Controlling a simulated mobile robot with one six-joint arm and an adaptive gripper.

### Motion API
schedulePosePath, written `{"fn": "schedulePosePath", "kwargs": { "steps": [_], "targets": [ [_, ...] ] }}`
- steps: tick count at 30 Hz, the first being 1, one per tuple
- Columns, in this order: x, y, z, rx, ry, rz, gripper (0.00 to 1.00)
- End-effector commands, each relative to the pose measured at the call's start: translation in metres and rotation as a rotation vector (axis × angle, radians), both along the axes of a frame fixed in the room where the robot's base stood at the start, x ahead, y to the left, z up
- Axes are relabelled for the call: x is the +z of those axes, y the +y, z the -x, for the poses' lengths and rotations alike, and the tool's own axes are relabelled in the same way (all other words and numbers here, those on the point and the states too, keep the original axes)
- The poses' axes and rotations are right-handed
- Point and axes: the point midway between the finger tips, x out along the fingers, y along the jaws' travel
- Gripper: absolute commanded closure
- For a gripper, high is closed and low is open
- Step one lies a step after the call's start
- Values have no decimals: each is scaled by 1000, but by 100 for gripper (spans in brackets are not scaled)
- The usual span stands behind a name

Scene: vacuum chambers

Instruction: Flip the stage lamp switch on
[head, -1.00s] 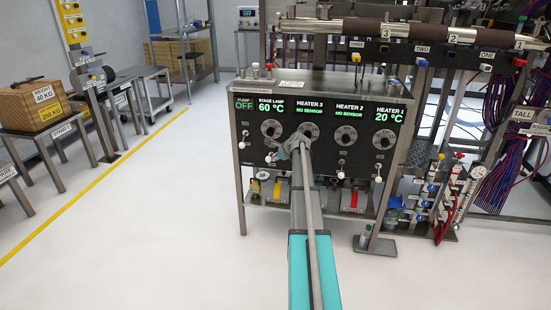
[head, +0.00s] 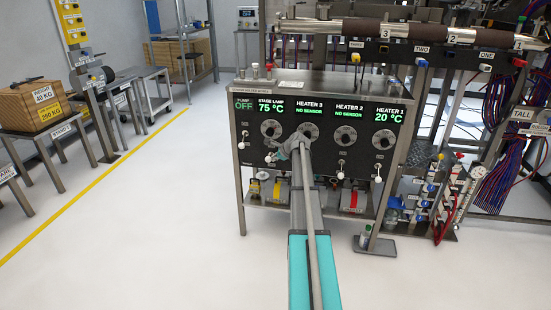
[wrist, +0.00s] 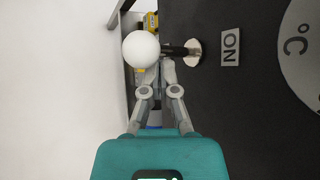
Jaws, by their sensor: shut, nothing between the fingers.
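The stage lamp switch is a white ball on a short dark stem in the wrist view (wrist: 141,49). Its stem leaves a round silver base and points left, away from the ON label (wrist: 230,46) on the other side of the base. It also shows in the head view (head: 270,158), below the stage lamp dial (head: 271,129). My gripper (wrist: 163,66) is shut and empty. Its fingertips are beside the ball and stem; I cannot tell whether they touch. In the head view my gripper (head: 283,151) is just right of the switch. The stage lamp display (head: 270,105) reads 75 °C.
Heater dials (head: 346,136) and white-ball switches (head: 342,176) sit to the right on the same dark panel. The pump switch (head: 241,146) is at the left. Open floor (head: 150,220) lies to the left and in front of the panel.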

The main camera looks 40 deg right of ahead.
Motion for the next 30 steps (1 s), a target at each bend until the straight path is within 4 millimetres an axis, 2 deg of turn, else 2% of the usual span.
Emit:
{"fn": "schedulePosePath", "kwargs": {
  "steps": [21,30],
  "targets": [
    [0,1,-1,2,0,0,100],
    [9,2,-1,2,0,0,100]
  ]
}}
